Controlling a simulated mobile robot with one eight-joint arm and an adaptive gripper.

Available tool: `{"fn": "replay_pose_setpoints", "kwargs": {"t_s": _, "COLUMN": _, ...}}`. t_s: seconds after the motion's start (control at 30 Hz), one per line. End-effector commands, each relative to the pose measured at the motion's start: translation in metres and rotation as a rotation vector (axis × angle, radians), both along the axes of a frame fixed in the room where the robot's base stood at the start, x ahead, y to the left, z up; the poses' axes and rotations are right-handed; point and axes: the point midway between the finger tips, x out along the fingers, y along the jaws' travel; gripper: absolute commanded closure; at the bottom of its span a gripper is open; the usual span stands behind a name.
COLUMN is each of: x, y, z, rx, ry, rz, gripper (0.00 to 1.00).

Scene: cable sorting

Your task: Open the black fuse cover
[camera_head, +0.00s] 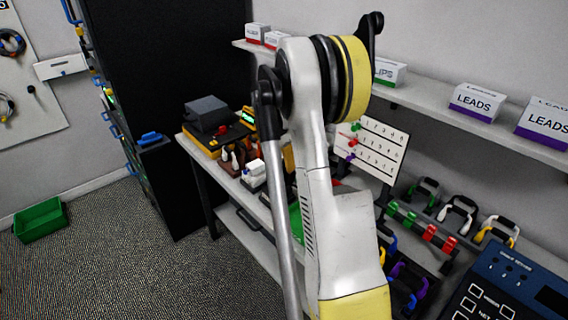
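I cannot pick out the black fuse cover for certain. A dark grey block (207,112) sits on a yellow and black unit (203,143) at the far left end of the bench; I cannot tell whether it is a cover, or open or shut. My arm stands large in the middle of the view and hides part of the bench behind it. My gripper does not show.
The bench (196,158) runs behind my arm. A wall shelf (425,97) carries label boxes, including a LEADS box (477,102). A black cabinet (165,185) stands left of the bench. A green bin (40,220) lies on the open carpet at left.

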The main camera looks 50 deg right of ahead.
Motion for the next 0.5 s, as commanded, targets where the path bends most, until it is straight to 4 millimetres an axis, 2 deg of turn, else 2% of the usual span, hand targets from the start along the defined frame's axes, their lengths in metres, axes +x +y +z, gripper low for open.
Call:
{"fn": "replay_pose_setpoints", "kwargs": {"t_s": 0.17, "x": 0.0, "y": 0.003, "z": 0.011, "rx": 0.0, "ry": 0.0, "rz": 0.0, "gripper": 0.62}}
{"fn": "replay_pose_setpoints", "kwargs": {"t_s": 0.5, "x": 0.002, "y": 0.022, "z": 0.082, "rx": 0.0, "ry": 0.0, "rz": 0.001, "gripper": 0.62}}
